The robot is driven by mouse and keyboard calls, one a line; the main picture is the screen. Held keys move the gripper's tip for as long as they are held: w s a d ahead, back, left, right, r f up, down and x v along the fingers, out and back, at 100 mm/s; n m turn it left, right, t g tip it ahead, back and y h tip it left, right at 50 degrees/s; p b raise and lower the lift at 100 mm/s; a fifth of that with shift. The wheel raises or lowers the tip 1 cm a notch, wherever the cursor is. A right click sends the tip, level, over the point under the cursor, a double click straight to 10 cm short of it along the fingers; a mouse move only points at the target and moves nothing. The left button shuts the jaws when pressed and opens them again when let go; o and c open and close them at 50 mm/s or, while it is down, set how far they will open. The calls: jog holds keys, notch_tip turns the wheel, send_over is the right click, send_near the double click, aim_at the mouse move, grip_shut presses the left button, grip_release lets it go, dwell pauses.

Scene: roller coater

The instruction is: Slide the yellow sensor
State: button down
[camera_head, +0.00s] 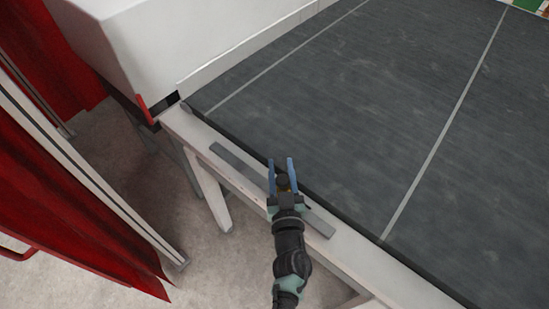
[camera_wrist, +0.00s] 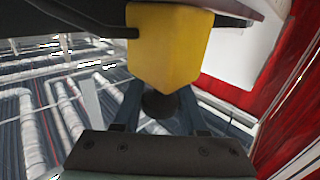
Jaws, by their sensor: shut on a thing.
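The yellow sensor (camera_wrist: 168,45) is a yellow block at the top middle of the wrist view, close to the camera. My gripper (camera_head: 281,162) reaches over the pale side rail of the machine in the head view, with its blue fingers on either side of a small gap. In the wrist view the fingers rise toward the sensor's lower part, and my gripper is shut on it. The exact contact is hidden behind the block. In the head view the sensor is mostly hidden by my gripper.
A grey metal strip (camera_head: 234,163) lies along the pale rail (camera_head: 360,258). A wide dark belt (camera_head: 360,100) lies beyond it. A white housing (camera_head: 150,45) stands at upper left. Red curtains (camera_head: 60,200) hang at left, with open floor between.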

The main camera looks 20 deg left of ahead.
jog(key=shift+a, duration=0.15)
jog(key=shift+c, duration=2.4)
grip_release()
jog(key=v, duration=1.3)
jog(key=shift+p, duration=0.35)
jog(key=shift+w+r, duration=0.1)
